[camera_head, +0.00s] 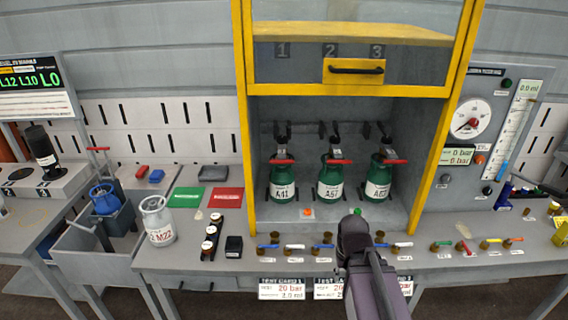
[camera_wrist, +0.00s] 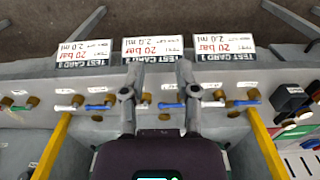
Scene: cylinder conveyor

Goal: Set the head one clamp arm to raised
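Three green cylinders stand side by side in the yellow-framed cabinet (camera_head: 241,130), under the numbers 1, 2 and 3. The head one clamp arm (camera_head: 281,161) shows as a red bar lying about level across the top of the left cylinder (camera_head: 282,184). Similar red bars lie at the middle cylinder (camera_head: 331,185) and the right cylinder (camera_head: 378,186). My gripper (camera_wrist: 158,72) is open and empty in the wrist view, its two fingers apart above the valve row. In the head view my arm is low at the centre, in front of the cabinet, clear of the clamp arms; its fingers are not clear there.
A row of small coloured-handle valves (camera_head: 268,246) lines the bench front, with test cards (camera_head: 282,289) below. A grey cylinder (camera_head: 157,221) stands on the bench at left. A gauge panel (camera_head: 473,120) is at right.

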